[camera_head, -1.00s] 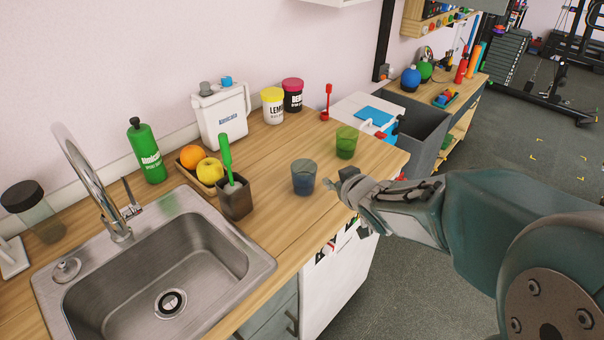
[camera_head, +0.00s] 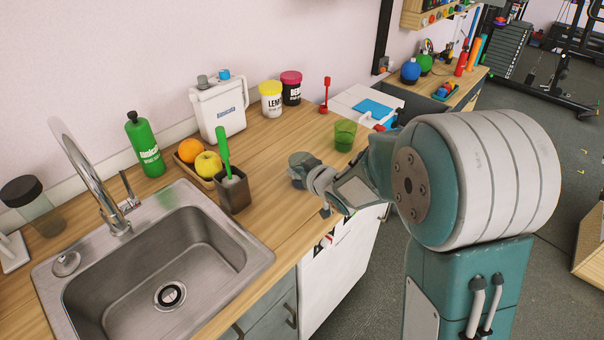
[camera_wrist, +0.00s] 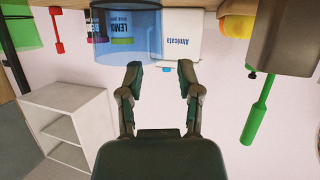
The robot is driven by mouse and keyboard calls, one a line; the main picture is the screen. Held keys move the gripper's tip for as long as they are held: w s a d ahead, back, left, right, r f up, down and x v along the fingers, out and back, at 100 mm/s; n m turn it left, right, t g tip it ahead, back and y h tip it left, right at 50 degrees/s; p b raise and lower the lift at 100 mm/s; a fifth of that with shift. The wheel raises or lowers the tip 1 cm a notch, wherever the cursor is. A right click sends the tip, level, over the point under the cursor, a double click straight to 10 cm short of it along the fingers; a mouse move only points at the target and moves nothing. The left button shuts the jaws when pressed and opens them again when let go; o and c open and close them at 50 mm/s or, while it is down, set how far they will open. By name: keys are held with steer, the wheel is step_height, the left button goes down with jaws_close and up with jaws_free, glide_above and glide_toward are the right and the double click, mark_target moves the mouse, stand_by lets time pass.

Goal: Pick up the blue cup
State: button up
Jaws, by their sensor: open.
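The blue cup (camera_wrist: 128,45) is see-through and shows at the top of the wrist view, which is upside down. It stands upright on the wooden counter. My gripper (camera_wrist: 160,68) is open and empty, with its two fingers spread close to the cup's rim. Whether a finger touches the cup I cannot tell.
A green glass (camera_head: 345,135) stands to the right of the blue cup. The sink (camera_head: 150,270) is at front left.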

mark_target(292, 166)
steer(key=x, duration=0.3)
steer(key=shift+w+a+f, duration=0.1)
steer(key=shift+w+a, duration=0.05)
jaws_close()
